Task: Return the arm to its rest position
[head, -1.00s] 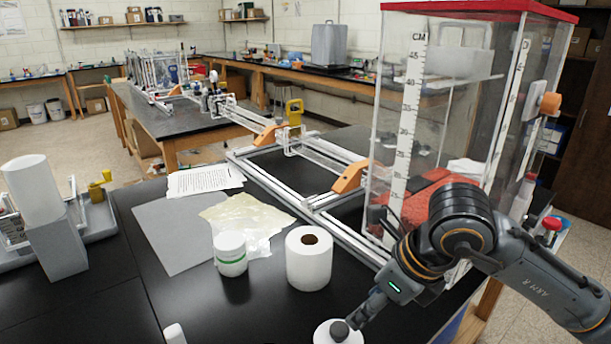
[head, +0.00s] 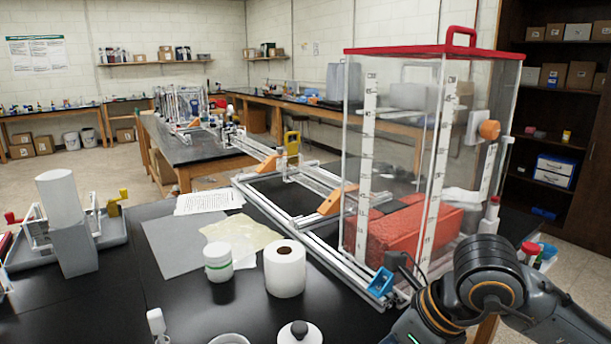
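My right arm (head: 478,285) comes in at the lower right, bent at a dark joint with orange rings. Its forearm runs down past the bottom edge, so my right gripper is out of view, and I cannot see whether it is open or shut. My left arm and gripper are not in view. A round white lid-like piece with a dark knob (head: 299,332) is at the bottom edge, partly cut off, with no gripper seen on it.
A clear tank (head: 404,150) with a red lid and red block stands on the bench, just behind my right arm. An extrusion frame (head: 290,215) runs back from it. A paper roll (head: 285,270) and white jar (head: 218,262) stand in front.

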